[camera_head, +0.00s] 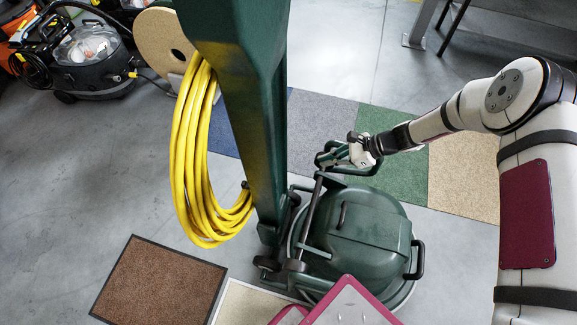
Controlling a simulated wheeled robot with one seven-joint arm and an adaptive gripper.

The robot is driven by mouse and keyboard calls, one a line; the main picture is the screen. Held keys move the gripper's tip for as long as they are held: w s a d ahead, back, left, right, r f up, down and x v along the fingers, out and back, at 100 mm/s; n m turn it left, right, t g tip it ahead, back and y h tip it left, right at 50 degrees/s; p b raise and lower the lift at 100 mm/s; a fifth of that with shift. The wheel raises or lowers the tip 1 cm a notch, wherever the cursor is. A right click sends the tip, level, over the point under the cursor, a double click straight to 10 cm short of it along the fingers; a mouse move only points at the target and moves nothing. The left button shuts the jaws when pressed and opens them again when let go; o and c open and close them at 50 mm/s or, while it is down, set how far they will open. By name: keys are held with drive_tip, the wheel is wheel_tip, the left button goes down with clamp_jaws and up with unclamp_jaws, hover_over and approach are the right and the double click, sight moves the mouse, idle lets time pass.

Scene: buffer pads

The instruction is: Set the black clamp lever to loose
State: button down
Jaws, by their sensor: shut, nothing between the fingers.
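A dark green floor buffer stands in the middle, with a tall green column (245,110) and a round green motor housing (365,235). My gripper (358,152) is shut and empty, above the far side of the housing, close to a dark green loop (326,158). I cannot tell whether it touches the loop. A long dark bar (312,205) runs between the loop and the column's foot. A small black part (246,185) sits on the column's edge. I cannot tell surely which dark part is the clamp lever, nor its setting.
A yellow cable coil (190,160) hangs on the column's left. A brown mat (160,280) lies front left; coloured carpet tiles (395,175) lie behind the buffer. A round tan pad (165,45) and a grey vacuum (90,65) stand at the back left. Grey floor is open at left.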

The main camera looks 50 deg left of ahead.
drive_tip(key=shift+w+d+f, duration=0.1)
drive_tip(key=shift+d+f, duration=0.05)
drive_tip(key=shift+d, duration=0.05)
drive_tip(key=s+r+b+x, duration=0.1)
drive_tip(key=b+x, duration=0.3)
drive_tip(key=x, duration=0.9)
drive_tip(key=shift+a, duration=0.55)
drive_tip(key=shift+s, duration=0.15)
